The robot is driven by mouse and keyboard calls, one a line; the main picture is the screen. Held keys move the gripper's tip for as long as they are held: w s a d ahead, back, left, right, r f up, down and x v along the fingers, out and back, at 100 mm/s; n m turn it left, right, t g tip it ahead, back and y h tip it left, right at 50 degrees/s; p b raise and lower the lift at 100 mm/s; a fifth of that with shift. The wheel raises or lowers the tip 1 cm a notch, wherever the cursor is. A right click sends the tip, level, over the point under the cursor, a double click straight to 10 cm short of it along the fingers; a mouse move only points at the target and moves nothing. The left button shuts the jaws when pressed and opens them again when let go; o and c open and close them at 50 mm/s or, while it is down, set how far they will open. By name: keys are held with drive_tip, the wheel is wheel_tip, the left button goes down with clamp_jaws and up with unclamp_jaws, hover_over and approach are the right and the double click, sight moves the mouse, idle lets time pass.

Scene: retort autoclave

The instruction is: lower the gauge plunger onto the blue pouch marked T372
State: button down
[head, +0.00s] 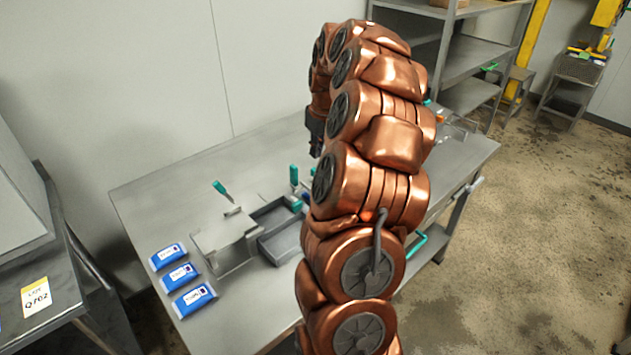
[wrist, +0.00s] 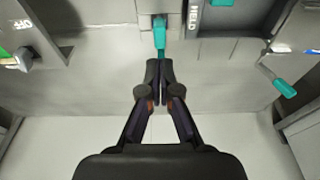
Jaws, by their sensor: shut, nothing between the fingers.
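Several blue pouches lie on the steel table's left end: a back pouch (head: 168,255), a middle pouch (head: 179,276) and a front pouch (head: 194,298). Their printed marks are too small to read, so I cannot tell which is T372. A grey block-shaped fixture (head: 222,242) stands right of them, with a teal-handled lever (head: 220,188) behind it. I cannot tell which part is the gauge plunger. My gripper (wrist: 162,72) is shut and empty, its tips close to a teal handle (wrist: 160,36); contact is unclear.
A dark grey tray (head: 280,238) and an upright teal handle (head: 294,175) stand beside the fixture. A HELD label (wrist: 194,17) and another teal handle (wrist: 285,88) show in the wrist view. A side bench (head: 60,325) is at left. The table's front (head: 235,325) is clear.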

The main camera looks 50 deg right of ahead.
wheel_tip(320, 180, up, 4)
drive_tip(key=shift+f, duration=0.1)
idle(0.4)
idle(0.5)
drive_tip(key=s+a+r+n+g+y, duration=0.1)
drive_tip(key=s+a, duration=0.1)
drive_tip(key=a, duration=1.1)
drive_tip(key=s+a+r+n, duration=0.1)
drive_tip(key=s+a, duration=0.2)
drive_tip(key=a, duration=1)
drive_tip(key=s+a+f+g, duration=0.1)
drive_tip(key=s+a+f, duration=0.1)
drive_tip(key=s+a, duration=0.4)
drive_tip(key=s+a+f+g, duration=0.2)
drive_tip(key=s+a, duration=0.5)
drive_tip(key=s, duration=0.9)
drive_tip(key=shift+s+f+m+h, duration=0.2)
drive_tip(key=shift+f+m+h, duration=0.2)
drive_tip(key=shift+f, duration=0.3)
